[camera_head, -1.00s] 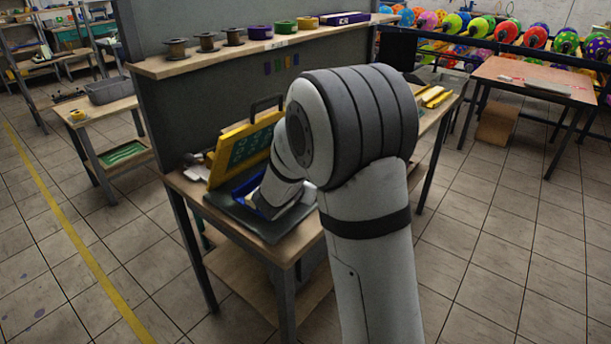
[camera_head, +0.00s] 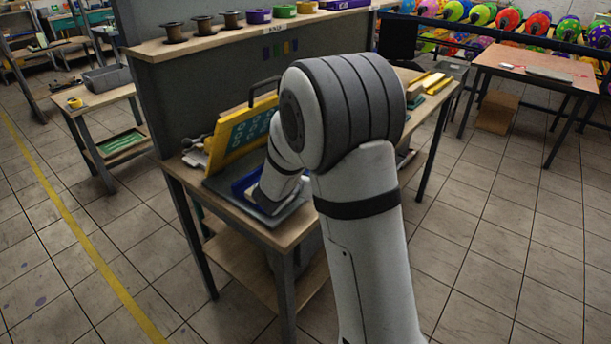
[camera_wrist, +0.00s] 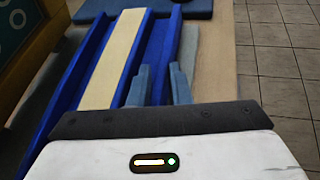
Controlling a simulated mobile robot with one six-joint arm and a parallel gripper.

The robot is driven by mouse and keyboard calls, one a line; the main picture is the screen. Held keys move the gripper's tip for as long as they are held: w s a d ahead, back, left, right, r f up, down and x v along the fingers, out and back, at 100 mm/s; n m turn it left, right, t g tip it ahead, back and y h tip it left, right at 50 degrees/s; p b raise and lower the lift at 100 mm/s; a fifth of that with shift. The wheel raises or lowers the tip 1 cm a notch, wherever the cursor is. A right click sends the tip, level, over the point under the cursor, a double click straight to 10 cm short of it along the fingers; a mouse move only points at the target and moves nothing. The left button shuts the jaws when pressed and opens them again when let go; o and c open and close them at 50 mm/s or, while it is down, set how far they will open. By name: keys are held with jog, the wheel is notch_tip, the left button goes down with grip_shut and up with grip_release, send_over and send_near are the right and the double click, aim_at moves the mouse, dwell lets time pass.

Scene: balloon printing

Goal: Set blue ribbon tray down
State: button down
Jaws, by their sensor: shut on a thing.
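The blue ribbon tray (camera_wrist: 95,62) is long, with raised side walls and a cream strip (camera_wrist: 115,55) along its middle. In the wrist view my gripper (camera_wrist: 160,82) is shut on the tray's right side wall. In the head view a small part of the blue tray (camera_head: 243,183) shows low over a dark grey plate (camera_head: 225,190) on the workbench, in front of a tilted yellow-framed screen (camera_head: 238,132). My arm hides the gripper and most of the tray there. I cannot tell whether the tray touches the plate.
The yellow-framed screen stands close behind the tray. A shelf (camera_head: 205,48) with spools runs above the bench. Yellow bars (camera_head: 428,82) lie at the bench's right end. A small side table (camera_head: 105,95) stands left and another table (camera_head: 530,68) right. The floor in front is clear.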

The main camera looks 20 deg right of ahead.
jog(key=shift+f, duration=0.1)
jog(key=c, duration=1.3)
grip_release()
jog(key=shift+o, duration=0.2)
